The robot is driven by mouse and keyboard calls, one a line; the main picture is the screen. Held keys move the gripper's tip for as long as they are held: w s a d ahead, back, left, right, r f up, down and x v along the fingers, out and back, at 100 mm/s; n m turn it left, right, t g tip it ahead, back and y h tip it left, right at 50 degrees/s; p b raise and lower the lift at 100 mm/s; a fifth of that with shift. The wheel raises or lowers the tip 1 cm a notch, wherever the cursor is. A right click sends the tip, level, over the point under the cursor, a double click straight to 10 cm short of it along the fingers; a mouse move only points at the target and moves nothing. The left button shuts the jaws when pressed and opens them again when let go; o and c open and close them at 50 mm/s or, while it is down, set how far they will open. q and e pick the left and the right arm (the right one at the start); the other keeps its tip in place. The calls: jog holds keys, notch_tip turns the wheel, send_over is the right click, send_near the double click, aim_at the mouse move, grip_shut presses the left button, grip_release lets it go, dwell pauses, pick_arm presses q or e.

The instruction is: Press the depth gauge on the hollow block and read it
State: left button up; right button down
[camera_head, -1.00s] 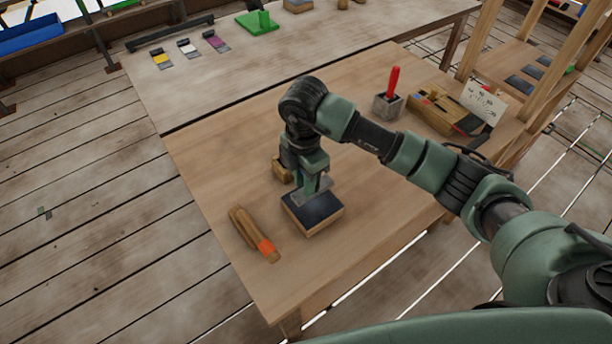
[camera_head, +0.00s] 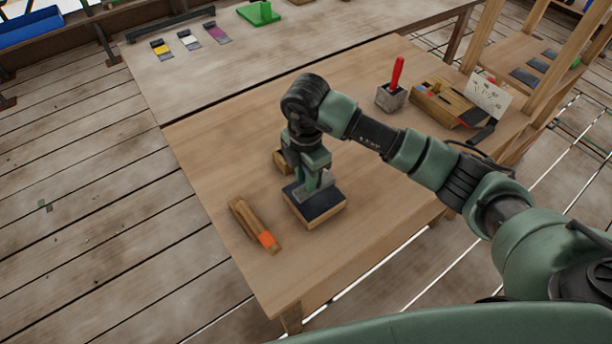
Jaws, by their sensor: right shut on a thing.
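My right gripper (camera_head: 315,188) points down over a square wooden block with a dark top (camera_head: 318,213). It is shut on a small grey metal piece that looks like the depth gauge (camera_head: 300,193), mostly hidden by the fingers. The grey piece is at the dark top; whether it touches cannot be told. I cannot tell for sure that this block is the hollow one. A smaller wooden block (camera_head: 282,161) stands just behind the gripper, partly hidden. My left gripper is not in view.
A wooden piece with an orange end (camera_head: 252,224) lies left of the dark-topped block. A grey holder (camera_head: 390,98) with a red-handled tool (camera_head: 397,72), a wooden box (camera_head: 440,103) and a white card (camera_head: 487,95) stand at the back right.

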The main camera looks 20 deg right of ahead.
jog(key=shift+f+b, duration=0.8)
jog(key=shift+f, duration=0.45)
jog(key=shift+s+f, duration=0.15)
dwell(1.0)
jog(key=shift+r+p, duration=0.75)
jog(key=shift+r, duration=0.2)
jog(key=shift+r+p, duration=1.1)
jog(key=shift+r, duration=0.6)
jog(key=shift+f, duration=0.2)
